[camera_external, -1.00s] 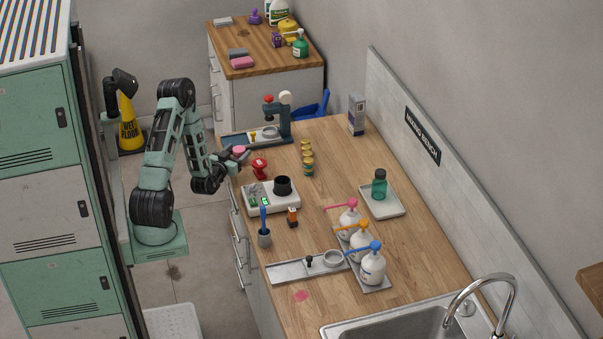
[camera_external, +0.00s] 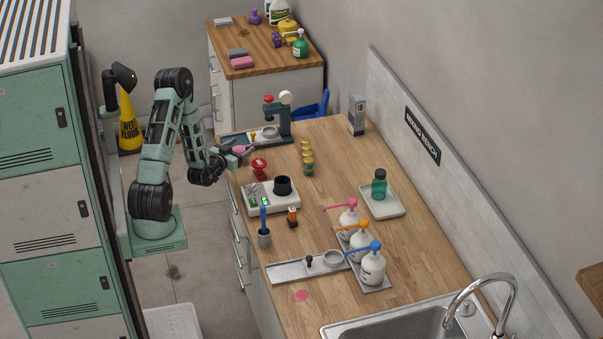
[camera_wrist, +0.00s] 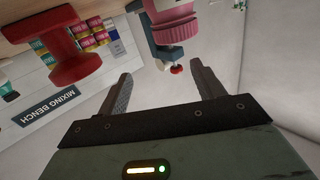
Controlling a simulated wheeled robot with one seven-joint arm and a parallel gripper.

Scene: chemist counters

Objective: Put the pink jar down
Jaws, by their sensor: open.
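The pink jar (camera_external: 239,149) is at the left edge of the wooden counter, beside the dark press stand, in the external view. In the wrist view the jar (camera_wrist: 174,28) is at the top centre, with its pink lid towards the picture's bottom; this view is upside down. My gripper (camera_wrist: 163,78) is open there, with empty space between its two fingers. The jar shows beyond the fingertips, apart from them. In the external view my gripper (camera_external: 236,153) is close by the jar and partly overlaps it.
A red knobbed tool (camera_external: 259,166) stands close to the right of the jar.

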